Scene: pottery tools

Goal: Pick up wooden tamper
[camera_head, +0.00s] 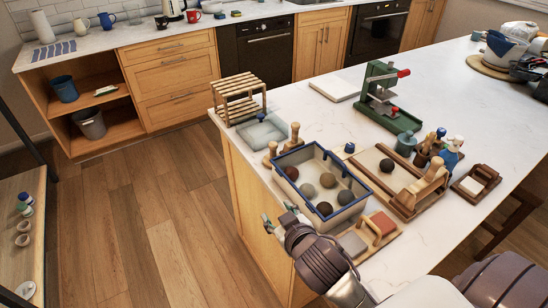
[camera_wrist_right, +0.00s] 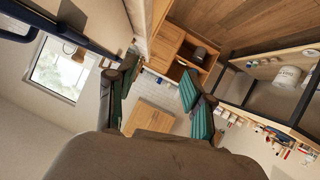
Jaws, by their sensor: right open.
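Two small light-wood pieces with upright knobs stand at the counter's left edge, behind the blue-rimmed tub; either may be the wooden tamper. One wooden piece (camera_head: 294,138) is farther back, the other (camera_head: 271,152) nearer the edge. My right gripper (camera_head: 275,222) is open and empty, beside the counter's front left edge, below and left of the tub and apart from both pieces. In the right wrist view its spread fingers (camera_wrist_right: 155,95) with green pads show nothing between them but the far room. My left gripper is not in view.
The blue-rimmed tub (camera_head: 318,211) holds several clay balls. Floor left of the counter (camera_head: 160,220) is free.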

